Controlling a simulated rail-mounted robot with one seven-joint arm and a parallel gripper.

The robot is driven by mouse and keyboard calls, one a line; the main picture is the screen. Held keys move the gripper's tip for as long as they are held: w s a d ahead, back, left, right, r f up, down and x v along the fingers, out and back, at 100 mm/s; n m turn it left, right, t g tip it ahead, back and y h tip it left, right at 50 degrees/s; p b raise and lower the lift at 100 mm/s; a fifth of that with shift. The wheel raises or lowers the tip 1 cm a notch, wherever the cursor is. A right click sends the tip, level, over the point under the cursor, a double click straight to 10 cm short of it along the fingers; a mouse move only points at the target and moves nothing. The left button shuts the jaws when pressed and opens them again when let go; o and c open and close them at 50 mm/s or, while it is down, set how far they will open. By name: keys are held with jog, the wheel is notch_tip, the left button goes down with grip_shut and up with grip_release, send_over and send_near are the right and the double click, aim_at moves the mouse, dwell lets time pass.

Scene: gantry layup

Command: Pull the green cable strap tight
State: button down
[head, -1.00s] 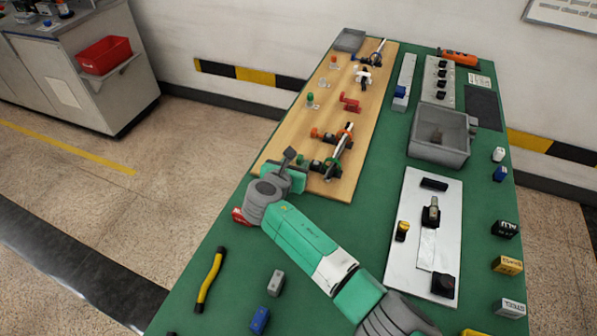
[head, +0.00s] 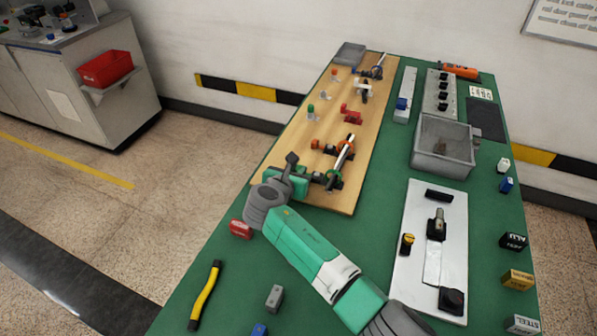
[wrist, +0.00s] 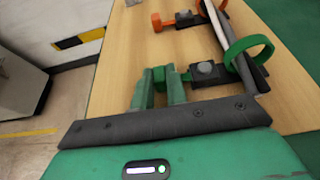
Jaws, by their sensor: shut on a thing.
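The green cable strap (wrist: 248,48) is a loop around a dark and pale cable bundle (wrist: 228,40) on the wooden board. In the wrist view the loop stands wide of the bundle on the right side. A grey button-like piece (wrist: 207,70) sits on the strap's dark block, left of the bundle. My gripper (wrist: 160,88) is left of this block, its green fingers shut on the strap's tail. The pinched part is mostly hidden between the fingers. In the head view my gripper (head: 306,179) is at the board's near left part, beside the green loop (head: 332,181).
An orange strap (head: 328,148) holds the bundle farther along the board (head: 325,200). Red (head: 351,113) and white fittings lie beyond. A red block (head: 241,229) lies near my wrist. A grey bin (head: 444,165) and a pale plate (head: 410,270) are to the right.

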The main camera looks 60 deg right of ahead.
jog(key=w, duration=0.3)
jog(key=shift+a, duration=0.2)
jog(key=shift+s, duration=0.1)
jog(key=c, duration=1.4)
grip_release()
jog(key=p+v, duration=0.4)
jog(key=v, duration=0.2)
jog(key=shift+a+r, duration=0.25)
jog(key=shift+a, duration=0.6)
jog(key=shift+r, duration=0.1)
